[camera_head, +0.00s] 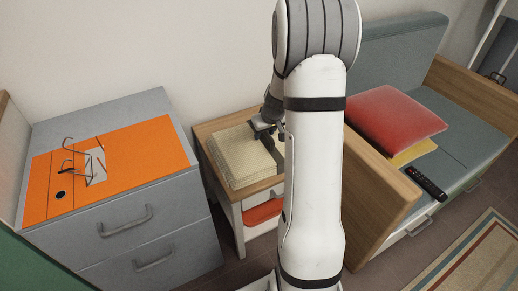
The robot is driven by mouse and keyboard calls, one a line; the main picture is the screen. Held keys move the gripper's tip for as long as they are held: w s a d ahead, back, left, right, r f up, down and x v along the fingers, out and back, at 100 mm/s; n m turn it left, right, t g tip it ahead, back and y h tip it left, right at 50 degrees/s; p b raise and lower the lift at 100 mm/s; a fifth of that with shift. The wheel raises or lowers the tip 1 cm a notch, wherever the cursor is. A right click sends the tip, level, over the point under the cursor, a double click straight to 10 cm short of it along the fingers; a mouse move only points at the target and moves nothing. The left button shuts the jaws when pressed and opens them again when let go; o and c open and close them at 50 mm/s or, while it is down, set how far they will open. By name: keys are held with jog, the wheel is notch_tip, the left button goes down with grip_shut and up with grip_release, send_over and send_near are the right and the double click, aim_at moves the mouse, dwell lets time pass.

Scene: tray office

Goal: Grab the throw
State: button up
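The throw (238,160) looks like a folded, beige, textured cloth. It lies flat on a small wooden side table (207,128) in the head view. My gripper (262,131) is at the throw's back right part, low over it or touching it. My arm stands in front and hides the table's right side and perhaps part of the throw. The fingertips are small and dark, so I cannot tell whether they are open, or shut on the cloth.
A grey drawer cabinet (150,228) on the left bears an orange folder (150,140) with a thin wire object on it. On the right, a wood-sided sofa (390,50) holds a red cushion (393,118), a yellow item (413,152) and a black remote (426,183). A striped rug (475,255) lies front right.

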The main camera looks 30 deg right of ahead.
jog(key=shift+c, duration=0.2)
grip_shut()
jog(key=shift+r, duration=0.1)
dwell(1.0)
